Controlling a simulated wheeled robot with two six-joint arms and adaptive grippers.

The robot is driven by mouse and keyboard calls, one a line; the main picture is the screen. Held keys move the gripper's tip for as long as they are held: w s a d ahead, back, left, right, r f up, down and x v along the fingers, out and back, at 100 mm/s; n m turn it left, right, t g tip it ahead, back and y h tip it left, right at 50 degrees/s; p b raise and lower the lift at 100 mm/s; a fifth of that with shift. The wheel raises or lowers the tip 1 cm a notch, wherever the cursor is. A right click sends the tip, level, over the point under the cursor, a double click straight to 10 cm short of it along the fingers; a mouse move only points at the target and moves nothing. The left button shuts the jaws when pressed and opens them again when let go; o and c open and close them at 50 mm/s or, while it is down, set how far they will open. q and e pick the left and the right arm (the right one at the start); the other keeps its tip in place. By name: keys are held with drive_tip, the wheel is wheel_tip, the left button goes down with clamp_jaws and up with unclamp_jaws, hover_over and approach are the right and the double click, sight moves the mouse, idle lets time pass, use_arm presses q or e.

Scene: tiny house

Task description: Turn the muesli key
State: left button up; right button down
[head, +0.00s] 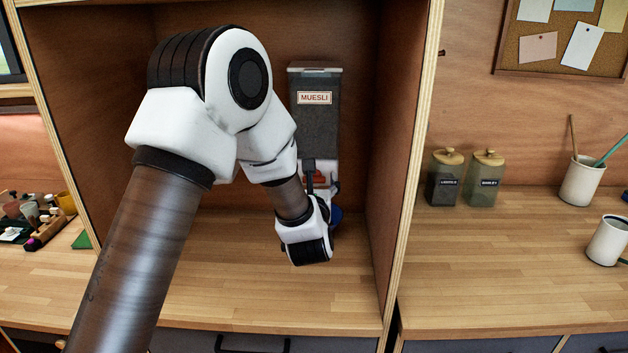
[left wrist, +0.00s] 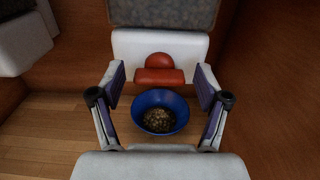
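The muesli dispenser (head: 317,130) stands in the wooden cabinet, with a dark see-through hopper and a "MUESLI" label. Its red key (left wrist: 160,76), a horizontal bar below a round red part, is on the white lower body (left wrist: 190,46). My left gripper (left wrist: 161,72) is open, with one finger on each side of the key and visible gaps between. In the head view, my arm hides much of the dispenser's lower part. A blue bowl (left wrist: 160,98) sits below the key and holds brown muesli (left wrist: 158,120). My right gripper is not in view.
The cabinet's right wall (head: 400,150) stands close to the dispenser. Two lidded jars (head: 445,180) (head: 485,180), a cup with brushes (head: 582,183) and a white mug (head: 606,241) stand on the counter at right. The cabinet floor in front is clear.

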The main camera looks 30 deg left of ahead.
use_arm(q)
drive_tip(key=c, duration=0.8)
